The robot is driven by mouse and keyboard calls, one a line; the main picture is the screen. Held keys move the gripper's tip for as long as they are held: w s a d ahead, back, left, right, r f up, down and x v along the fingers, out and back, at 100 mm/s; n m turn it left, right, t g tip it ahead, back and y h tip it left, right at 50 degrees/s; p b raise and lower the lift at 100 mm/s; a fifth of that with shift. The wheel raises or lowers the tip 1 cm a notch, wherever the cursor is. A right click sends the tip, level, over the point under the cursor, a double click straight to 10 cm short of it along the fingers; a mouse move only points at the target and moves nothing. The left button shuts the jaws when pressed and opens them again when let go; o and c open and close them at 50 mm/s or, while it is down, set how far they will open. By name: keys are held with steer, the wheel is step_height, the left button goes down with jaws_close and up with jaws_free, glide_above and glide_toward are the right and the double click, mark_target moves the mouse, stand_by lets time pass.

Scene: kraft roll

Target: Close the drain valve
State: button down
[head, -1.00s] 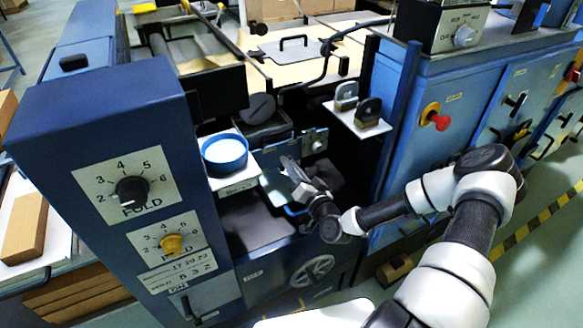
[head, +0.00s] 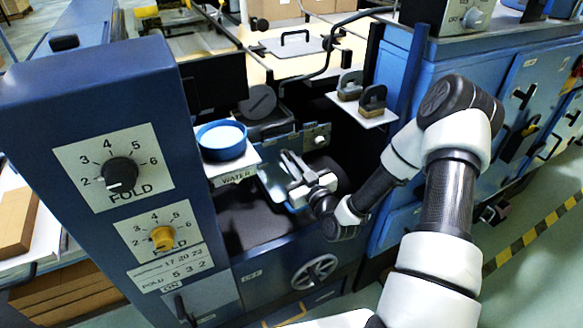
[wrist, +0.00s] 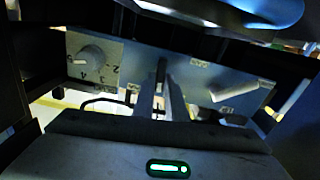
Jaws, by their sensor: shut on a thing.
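In the wrist view, my gripper (wrist: 165,98) reaches up to a grey panel (wrist: 140,65). Its fingers are shut on a narrow dark upright lever (wrist: 162,74) at the panel's middle. I take this lever to be the drain valve's handle, but no readable label confirms it. The fingers hide its lower part. In the head view, my gripper (head: 290,165) is inside the machine's open bay, right of the WATER shelf (head: 236,172). The lever cannot be made out there.
In the head view, a blue water dish (head: 222,140) stands close by. A handwheel (head: 314,271) is below, and two dark-handled blocks (head: 372,100) rest on a shelf.

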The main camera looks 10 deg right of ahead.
steer(key=n+b, duration=0.2)
steer(key=b, duration=0.1)
steer(key=n+b, duration=0.5)
steer(key=shift+a+f+n+b, duration=0.15)
steer(key=shift+a+n+b, duration=0.15)
steer(key=shift+b, duration=0.1)
steer(key=shift+d, duration=0.1)
steer(key=c, duration=1.8)
jaws_free()
